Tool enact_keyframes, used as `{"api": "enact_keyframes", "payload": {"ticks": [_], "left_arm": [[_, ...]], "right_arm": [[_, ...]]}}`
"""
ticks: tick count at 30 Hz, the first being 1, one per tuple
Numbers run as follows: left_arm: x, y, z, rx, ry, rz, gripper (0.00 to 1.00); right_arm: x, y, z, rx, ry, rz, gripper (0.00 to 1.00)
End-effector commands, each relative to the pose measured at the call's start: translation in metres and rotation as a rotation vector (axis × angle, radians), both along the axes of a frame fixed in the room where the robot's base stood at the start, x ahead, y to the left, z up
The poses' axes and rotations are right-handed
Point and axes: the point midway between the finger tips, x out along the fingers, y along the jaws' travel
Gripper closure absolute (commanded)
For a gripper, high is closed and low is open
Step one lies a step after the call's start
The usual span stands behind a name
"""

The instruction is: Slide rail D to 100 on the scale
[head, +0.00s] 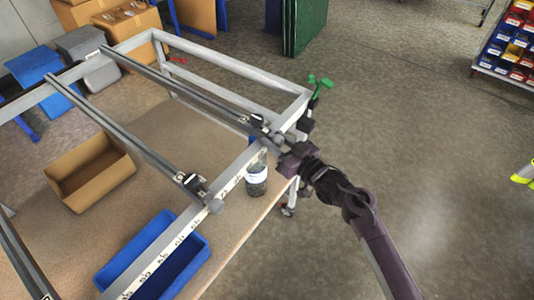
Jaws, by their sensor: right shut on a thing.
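A light metal frame stands over the table, with a number scale (180,239) along its near bar. Several dark rails cross the frame. The far rail (185,87) ends in a black clamp block (257,122) near the right corner. I take it for rail D, but its letter is too small to read. My right gripper (280,146) is at this rail's near end, shut on its end piece, which the fingers largely hide. Another rail (125,136) ends at a block (192,182) further down the scale. The exact reading cannot be told. My left gripper is not in view.
Below the frame are a cardboard box (104,190), a blue bin (112,268) and a jar with a white label (257,178). A green clamp (319,84) sits at the frame's right corner. Open floor lies to the right.

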Motion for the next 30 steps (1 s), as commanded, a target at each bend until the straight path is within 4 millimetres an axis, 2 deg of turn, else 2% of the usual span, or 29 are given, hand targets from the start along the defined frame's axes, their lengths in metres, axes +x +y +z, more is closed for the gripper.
{"api": "enact_keyframes", "payload": {"ticks": [1,6,10,18,19,21,23,30], "left_arm": [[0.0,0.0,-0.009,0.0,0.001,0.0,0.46],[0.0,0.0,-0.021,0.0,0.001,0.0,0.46],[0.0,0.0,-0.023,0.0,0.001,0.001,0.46],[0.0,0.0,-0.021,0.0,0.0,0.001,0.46],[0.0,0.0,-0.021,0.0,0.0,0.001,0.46],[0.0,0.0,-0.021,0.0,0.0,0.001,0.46],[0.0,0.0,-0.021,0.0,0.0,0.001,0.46],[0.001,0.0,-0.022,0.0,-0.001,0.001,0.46]], "right_arm": [[0.016,-0.013,-0.002,-0.005,-0.008,-0.012,1.0],[0.043,-0.033,-0.001,-0.002,-0.004,-0.013,1.0],[0.05,-0.038,0.0,0.002,0.0,-0.01,1.0],[0.051,-0.039,0.001,0.003,0.002,-0.01,1.0],[0.05,-0.039,0.001,0.003,0.002,-0.01,0.62],[0.05,-0.038,0.001,0.001,0.002,-0.01,0.53],[0.05,-0.038,0.001,0.001,0.001,-0.008,0.47],[0.049,-0.037,0.001,0.001,0.0,-0.006,0.47]]}}
